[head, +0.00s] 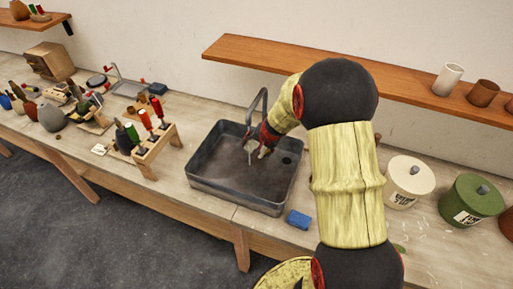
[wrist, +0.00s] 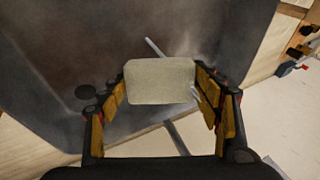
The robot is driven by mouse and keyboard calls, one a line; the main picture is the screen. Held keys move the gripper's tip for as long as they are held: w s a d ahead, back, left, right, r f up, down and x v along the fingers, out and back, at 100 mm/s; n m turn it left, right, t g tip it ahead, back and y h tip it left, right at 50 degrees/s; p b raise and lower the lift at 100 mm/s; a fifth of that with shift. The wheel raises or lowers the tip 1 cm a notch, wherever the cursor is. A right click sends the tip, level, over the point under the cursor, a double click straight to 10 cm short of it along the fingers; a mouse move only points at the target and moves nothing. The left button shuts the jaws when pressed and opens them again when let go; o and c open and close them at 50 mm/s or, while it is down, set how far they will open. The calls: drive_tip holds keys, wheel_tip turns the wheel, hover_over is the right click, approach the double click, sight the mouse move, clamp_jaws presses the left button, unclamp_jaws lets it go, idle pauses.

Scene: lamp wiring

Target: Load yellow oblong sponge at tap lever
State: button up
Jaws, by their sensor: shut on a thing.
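A pale, greyish-yellow oblong block, which looks like the sponge (wrist: 160,80), sits between the fingertips of my gripper (wrist: 161,88) in the wrist view. The fingers are shut on its two sides. In the head view my gripper (head: 260,149) is over the sink, beside the tap (head: 264,103); the sponge cannot be made out there. In the wrist view a grey metal bar of the tap (wrist: 155,48) passes behind the sponge, partly hidden by it. Whether the sponge touches the tap, and where the lever is, I cannot tell.
The grey sink (head: 222,168) is empty below my gripper. A blue sponge (head: 299,219) lies on the counter by its front right corner. A shelf (head: 240,50) runs behind the tap. White (head: 409,182) and green (head: 471,200) canisters stand right.

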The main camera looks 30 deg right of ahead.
drive_tip(key=shift+s, duration=0.1)
drive_tip(key=shift+s+b, duration=1)
drive_tip(key=shift+s, duration=0.45)
drive_tip(key=s+b, duration=0.2)
drive_tip(key=s, duration=0.3)
drive_tip(key=shift+r, duration=0.1)
idle(0.5)
drive_tip(key=s+r, duration=0.3)
drive_tip(key=s, duration=0.2)
drive_tip(key=shift+r+p, duration=0.4)
drive_tip(key=shift+p, duration=0.05)
idle(0.7)
